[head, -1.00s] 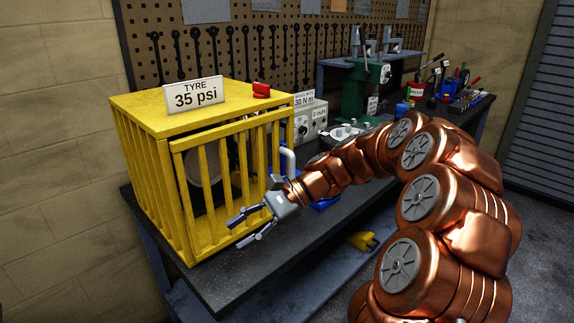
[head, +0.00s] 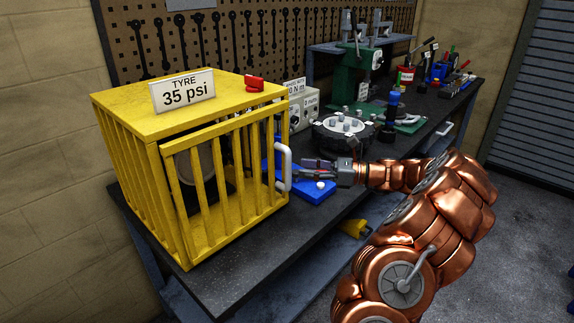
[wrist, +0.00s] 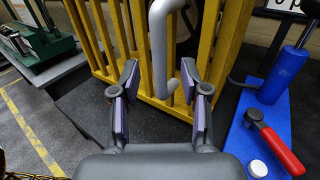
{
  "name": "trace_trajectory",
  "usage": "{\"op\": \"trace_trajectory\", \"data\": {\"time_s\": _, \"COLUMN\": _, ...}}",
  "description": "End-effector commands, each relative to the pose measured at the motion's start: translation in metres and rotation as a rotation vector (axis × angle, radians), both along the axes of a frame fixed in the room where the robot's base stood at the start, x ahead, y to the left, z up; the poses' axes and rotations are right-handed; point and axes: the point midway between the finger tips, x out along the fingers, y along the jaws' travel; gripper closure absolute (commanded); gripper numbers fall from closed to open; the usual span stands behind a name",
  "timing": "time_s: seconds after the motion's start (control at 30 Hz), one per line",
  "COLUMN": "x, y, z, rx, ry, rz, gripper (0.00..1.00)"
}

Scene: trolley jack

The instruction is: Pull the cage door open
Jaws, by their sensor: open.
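The yellow cage (head: 122,105) stands on the bench, with its barred door (head: 215,190) on the front. The door looks shut or nearly so. A pale grey U-shaped handle (head: 285,165) is on the door's right edge. My gripper (head: 305,167) is just right of the handle, pointing left at it. In the wrist view, my gripper (wrist: 159,75) is open, and the handle (wrist: 160,50) shows between its fingertips, nearer the right one. I see no firm contact, and cannot tell how far the fingers reach around the handle.
A blue tool with a red lever (wrist: 280,150) lies close to my gripper's right in the wrist view. A round grey fixture (head: 342,130) and a green press (head: 358,75) stand farther back. Free floor lies before the bench.

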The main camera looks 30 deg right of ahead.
Motion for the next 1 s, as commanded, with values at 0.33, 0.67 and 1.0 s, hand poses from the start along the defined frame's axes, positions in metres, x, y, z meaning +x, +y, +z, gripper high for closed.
{"op": "trace_trajectory", "data": {"time_s": 0.33, "x": 0.032, "y": 0.036, "z": 0.002, "rx": 0.001, "ry": 0.000, "rz": 0.003, "gripper": 0.55}}
{"op": "trace_trajectory", "data": {"time_s": 0.67, "x": 0.040, "y": 0.044, "z": 0.001, "rx": -0.001, "ry": -0.001, "rz": 0.003, "gripper": 0.55}}
{"op": "trace_trajectory", "data": {"time_s": 1.0, "x": 0.039, "y": 0.043, "z": 0.001, "rx": -0.001, "ry": -0.001, "rz": 0.003, "gripper": 0.78}}
